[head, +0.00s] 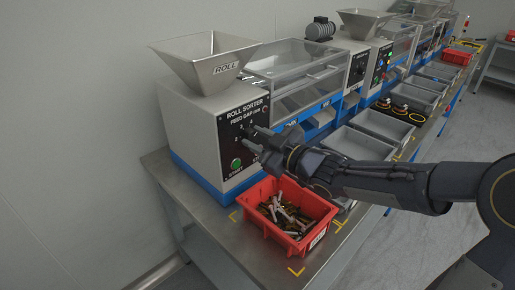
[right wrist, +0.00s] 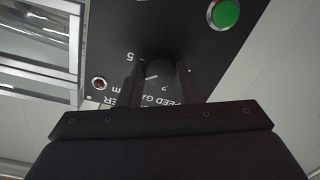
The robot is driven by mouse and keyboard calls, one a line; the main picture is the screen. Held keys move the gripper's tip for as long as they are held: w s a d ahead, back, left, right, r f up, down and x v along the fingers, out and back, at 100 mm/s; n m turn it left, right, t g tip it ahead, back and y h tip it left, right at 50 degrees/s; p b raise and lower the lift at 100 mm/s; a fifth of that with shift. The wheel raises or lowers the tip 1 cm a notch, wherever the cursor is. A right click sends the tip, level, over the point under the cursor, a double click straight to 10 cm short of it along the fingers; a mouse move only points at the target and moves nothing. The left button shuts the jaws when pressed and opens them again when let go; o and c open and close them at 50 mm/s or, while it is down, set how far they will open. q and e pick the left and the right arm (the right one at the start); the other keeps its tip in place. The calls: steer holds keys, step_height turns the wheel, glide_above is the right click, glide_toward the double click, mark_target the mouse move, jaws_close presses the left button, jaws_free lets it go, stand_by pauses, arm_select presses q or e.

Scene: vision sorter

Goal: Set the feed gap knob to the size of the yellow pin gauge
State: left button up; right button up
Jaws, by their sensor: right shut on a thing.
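The roll sorter (head: 205,115) stands at the near end of the bench, with a dark front panel marked FEED GAP. My right gripper (head: 254,140) reaches in from the right and is at the panel. In the right wrist view its fingers (right wrist: 160,82) are shut on the dark feed gap knob (right wrist: 160,68), one on each side. The fingers hide the knob in the head view. Some dial numbers show, but the pointer's setting cannot be read. I cannot make out a yellow pin gauge. My left gripper is not in view.
A red bin (head: 322,207) of mixed pins stands on the bench (head: 225,245) below my right gripper. A green button (head: 236,163) is low on the panel; it also shows in the right wrist view (right wrist: 224,13). Grey trays (head: 358,143) and more machines line the bench behind.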

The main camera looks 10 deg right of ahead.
steer(key=n+b, duration=0.3)
steer(key=n, duration=0.1)
steer(key=shift+f, duration=0.1)
steer(key=shift+n, duration=0.4)
steer(key=o, duration=1)
steer(key=shift+c, duration=0.2)
steer(key=p+v, duration=0.1)
steer(key=v, duration=0.6)
steer(key=shift+s+p, duration=0.3)
steer(key=shift+s, duration=0.15)
